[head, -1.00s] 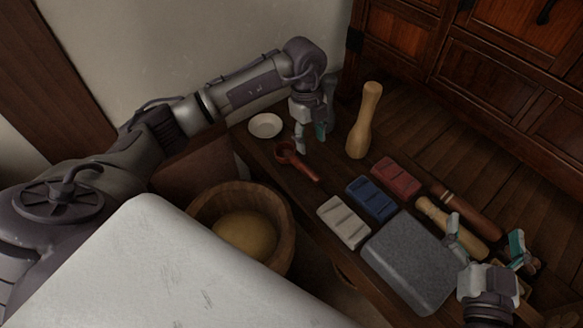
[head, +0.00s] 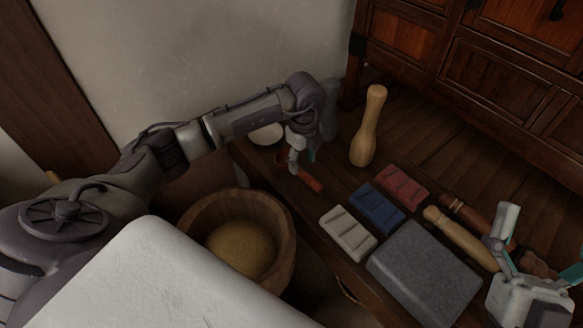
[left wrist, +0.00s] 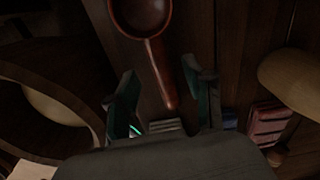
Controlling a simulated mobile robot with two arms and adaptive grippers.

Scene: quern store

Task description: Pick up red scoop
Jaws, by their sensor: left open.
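The red scoop (head: 311,182) lies on the dark low table, partly hidden in the head view by my left gripper (head: 302,164). In the left wrist view, its round bowl (left wrist: 141,14) is at the top and its handle runs down between the two fingers of my left gripper (left wrist: 160,72). The fingers are apart, one on each side of the handle, with gaps showing; I cannot tell their exact height above it. My right gripper (head: 540,245) is open and empty at the lower right, away from the scoop.
A white dish (head: 266,134) is behind the scoop, partly covered by my arm. A wooden pestle (head: 368,128) stands upright to the right. White (head: 347,233), blue (head: 377,208) and red blocks (head: 402,186) and a grey stone slab (head: 425,272) lie nearer. A wooden tub (head: 283,248) is at left.

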